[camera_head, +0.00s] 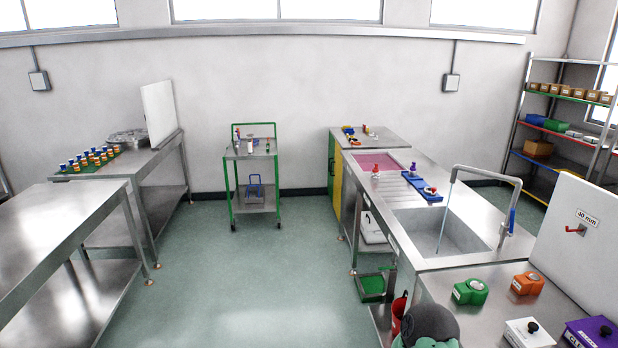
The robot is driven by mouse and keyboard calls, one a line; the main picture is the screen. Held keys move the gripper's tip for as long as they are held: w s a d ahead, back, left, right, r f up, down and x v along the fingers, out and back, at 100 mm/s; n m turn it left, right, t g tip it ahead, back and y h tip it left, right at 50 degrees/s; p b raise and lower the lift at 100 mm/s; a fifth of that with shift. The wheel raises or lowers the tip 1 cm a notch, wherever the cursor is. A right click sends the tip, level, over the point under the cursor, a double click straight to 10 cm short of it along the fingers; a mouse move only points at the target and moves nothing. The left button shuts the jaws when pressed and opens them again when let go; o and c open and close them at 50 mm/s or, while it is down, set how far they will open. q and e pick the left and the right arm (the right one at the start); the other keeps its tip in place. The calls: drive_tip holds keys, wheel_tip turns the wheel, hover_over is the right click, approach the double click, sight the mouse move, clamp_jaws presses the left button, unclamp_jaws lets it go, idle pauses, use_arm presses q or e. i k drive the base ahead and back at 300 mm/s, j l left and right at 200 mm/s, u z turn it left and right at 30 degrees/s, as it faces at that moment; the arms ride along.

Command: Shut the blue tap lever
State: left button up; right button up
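The blue tap lever (512,219) is at the right side of the metal tap (487,172), near the tap's base. The lever stands roughly upright. The tap arches over the grey sink basin (428,228) on the right. A thin pale-blue stream of water (444,215) runs from the spout down into the basin.
A white panel labelled "40 mm" (578,262) stands right of the tap. Green (470,292) and orange (528,283) blocks sit on the near counter. A green-framed trolley (233,190) stands at the back. The floor (255,262) between the left tables and sink counter is clear.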

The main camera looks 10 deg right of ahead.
sight(510, 233)
drive_tip(key=i+z, duration=0.25)
drive_tip(key=i, duration=0.3)
drive_tip(key=i+j+z, duration=0.25)
drive_tip(key=i, duration=0.35)
drive_tip(key=i+j+z, duration=0.2)
drive_tip(key=i, duration=0.35)
drive_tip(key=l, duration=0.1)
